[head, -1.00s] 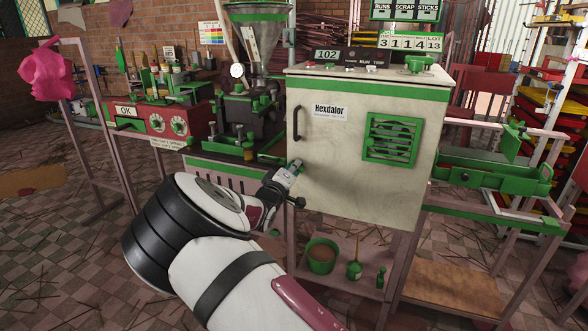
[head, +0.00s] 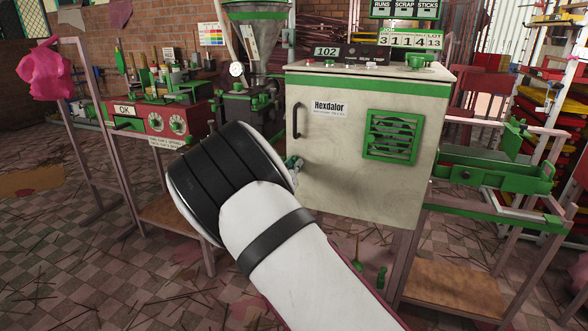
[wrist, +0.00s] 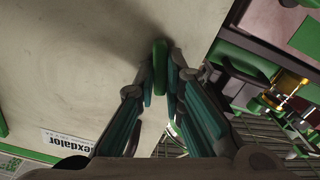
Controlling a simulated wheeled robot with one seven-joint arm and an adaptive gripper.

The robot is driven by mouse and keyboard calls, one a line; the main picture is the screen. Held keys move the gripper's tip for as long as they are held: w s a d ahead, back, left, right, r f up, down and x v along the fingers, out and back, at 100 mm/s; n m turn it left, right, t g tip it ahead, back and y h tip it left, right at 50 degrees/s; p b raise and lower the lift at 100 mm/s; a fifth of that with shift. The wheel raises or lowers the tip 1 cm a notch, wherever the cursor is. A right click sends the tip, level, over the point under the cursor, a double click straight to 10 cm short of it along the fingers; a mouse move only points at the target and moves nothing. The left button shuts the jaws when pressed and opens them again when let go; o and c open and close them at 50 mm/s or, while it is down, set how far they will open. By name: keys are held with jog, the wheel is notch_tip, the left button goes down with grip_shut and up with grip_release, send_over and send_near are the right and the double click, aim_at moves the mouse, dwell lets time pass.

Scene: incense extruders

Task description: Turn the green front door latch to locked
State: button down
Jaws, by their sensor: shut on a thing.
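The cream cabinet door (head: 336,165) with a green vent and a dark handle faces me in the head view. In the wrist view the green latch (wrist: 160,64) stands out from the cream door face (wrist: 80,60), its long side running up and down in that picture. My gripper (wrist: 161,75) has its two fingers on either side of the latch, shut on it. In the head view only a small part of my gripper (head: 293,163) shows at the door's lower left edge. My arm hides the rest, and the latch cannot be made out there.
A red control box (head: 160,120) marked OK stands on the left, with a pink cloth-like thing (head: 52,70) hung beyond it. A green trough (head: 495,172) is right of the cabinet. The dark extruder machine (head: 240,105) is just left of the cabinet, partly behind my arm.

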jog(key=shift+s+d+m+b, duration=0.1)
jog(key=shift+m+b, duration=1)
jog(key=shift+m, duration=0.8)
jog(key=shift+d+m+b, duration=0.1)
jog(key=shift+m+b, duration=0.95)
jog(key=shift+m, duration=0.85)
jog(key=c, duration=1.7)
grip_release()
jog(key=v, duration=1.2)
jog(key=shift+a, duration=0.1)
